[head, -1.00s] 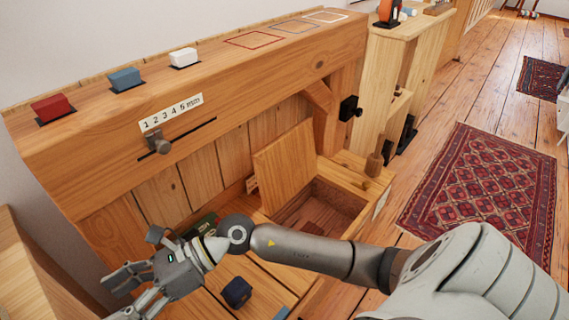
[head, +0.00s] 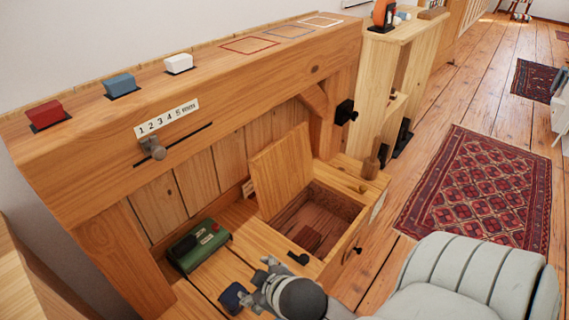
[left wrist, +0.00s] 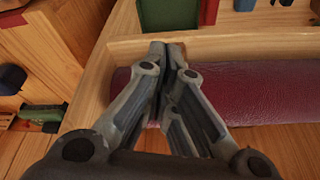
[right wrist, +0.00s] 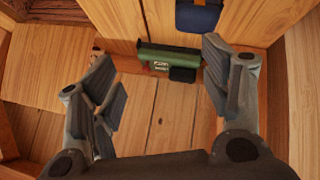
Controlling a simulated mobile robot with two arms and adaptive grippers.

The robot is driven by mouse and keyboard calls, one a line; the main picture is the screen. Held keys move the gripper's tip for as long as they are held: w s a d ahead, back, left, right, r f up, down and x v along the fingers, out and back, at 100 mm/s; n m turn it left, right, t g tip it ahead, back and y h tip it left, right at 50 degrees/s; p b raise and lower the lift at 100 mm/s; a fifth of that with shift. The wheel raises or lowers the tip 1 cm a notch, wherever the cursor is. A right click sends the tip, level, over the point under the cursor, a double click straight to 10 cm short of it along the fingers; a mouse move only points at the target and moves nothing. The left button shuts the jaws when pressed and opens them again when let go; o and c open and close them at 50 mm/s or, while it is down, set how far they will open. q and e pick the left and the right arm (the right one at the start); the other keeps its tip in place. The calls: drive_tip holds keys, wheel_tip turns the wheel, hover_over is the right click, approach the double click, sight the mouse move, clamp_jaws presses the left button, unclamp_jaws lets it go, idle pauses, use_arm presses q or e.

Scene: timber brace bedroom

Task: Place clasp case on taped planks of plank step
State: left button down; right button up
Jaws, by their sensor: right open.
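A green case (head: 199,246) with dark and reddish parts on its top lies on the plank step (head: 205,283), against the back boards. A small dark blue box (head: 233,297) sits in front of it. I cannot tell for certain which is the clasp case, and I see no clear tape on the planks. In the right wrist view my right gripper (right wrist: 160,85) is open and empty, with the green case (right wrist: 168,60) beyond and between its fingers. In the left wrist view my left gripper (left wrist: 166,48) is shut with nothing visible between its fingertips, above a maroon leather-like surface (left wrist: 255,90).
An open wooden bin (head: 325,200) with a raised lid (head: 283,172) stands right of the step. A ledge above holds red (head: 46,113), blue (head: 121,84) and white (head: 179,63) blocks. A patterned rug (head: 480,190) lies on open floor at the right.

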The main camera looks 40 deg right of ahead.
drive_tip(key=s+a+f+m+g+y, duration=0.1)
drive_tip(key=s+f+g, duration=0.2)
drive_tip(key=s, duration=0.6)
drive_tip(key=shift+s+a+f+m+g, duration=0.35)
drive_tip(key=shift+a+f+m+g, duration=0.05)
drive_tip(key=shift+g, duration=0.3)
